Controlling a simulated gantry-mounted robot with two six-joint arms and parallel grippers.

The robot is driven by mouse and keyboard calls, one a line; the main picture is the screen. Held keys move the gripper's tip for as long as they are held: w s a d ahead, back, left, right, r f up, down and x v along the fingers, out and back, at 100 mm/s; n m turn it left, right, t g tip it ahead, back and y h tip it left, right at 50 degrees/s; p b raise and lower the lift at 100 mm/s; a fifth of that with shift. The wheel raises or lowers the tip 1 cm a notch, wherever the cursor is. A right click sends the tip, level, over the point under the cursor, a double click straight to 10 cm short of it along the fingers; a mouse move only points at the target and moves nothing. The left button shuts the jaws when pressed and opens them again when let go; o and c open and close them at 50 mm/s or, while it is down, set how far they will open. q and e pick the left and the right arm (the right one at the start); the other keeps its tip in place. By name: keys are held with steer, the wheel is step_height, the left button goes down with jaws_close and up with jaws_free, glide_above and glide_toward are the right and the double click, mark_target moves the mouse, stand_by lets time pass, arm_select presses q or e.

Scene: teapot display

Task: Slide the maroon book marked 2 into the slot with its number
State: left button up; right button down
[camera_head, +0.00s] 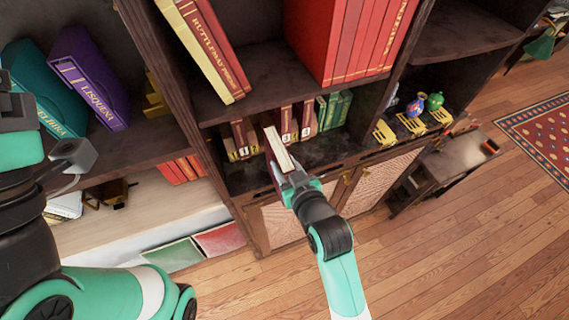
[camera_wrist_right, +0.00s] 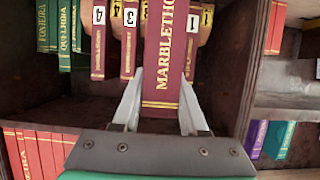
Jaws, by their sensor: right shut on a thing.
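My right gripper (camera_head: 293,183) is shut on a maroon book (camera_head: 277,150); its pale page edges face the head camera. In the right wrist view the book (camera_wrist_right: 166,60) stands between the two fingers (camera_wrist_right: 160,105), with gold lettering reading "MARBLETHO"; its number is not visible. It is in front of a low shelf with number plates 1 (camera_wrist_right: 207,17), 3 (camera_wrist_right: 130,17) and 4 (camera_wrist_right: 98,15), which appear upside down. The held book covers the space between plates 1 and 3, so a 2 plate cannot be seen. My left gripper (camera_head: 75,160) is at the left edge, partly seen.
Maroon books stand beside the space on both sides, with green books (camera_head: 335,108) further right. Small teapots or vases (camera_head: 415,106) on gold stands are to the right.

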mark_target(276, 145)
steer(key=shift+w+a+b, duration=0.3)
steer(key=shift+w+b, duration=0.3)
steer(key=shift+w, duration=0.05)
steer(key=shift+w+a+b, duration=0.25)
steer(key=shift+w+b, duration=0.35)
steer(key=shift+w, duration=0.1)
steer(key=shift+w+a+b, duration=0.3)
steer(key=shift+w+b, duration=0.3)
steer(key=shift+w, duration=0.05)
steer(key=shift+w+a+r+b, duration=0.1)
steer(key=shift+w+a+b, duration=0.15)
steer(key=shift+w+b, duration=0.35)
steer(key=shift+w, duration=0.15)
steer(key=shift+r+p, duration=0.1)
steer(key=shift+p, duration=0.4)
steer(key=shift+a, duration=0.1)
steer(key=shift+w+b, duration=0.3)
steer(key=shift+a+p, duration=0.1)
steer(key=shift+p, duration=0.55)
stand_by(3.0)
stand_by(0.7)
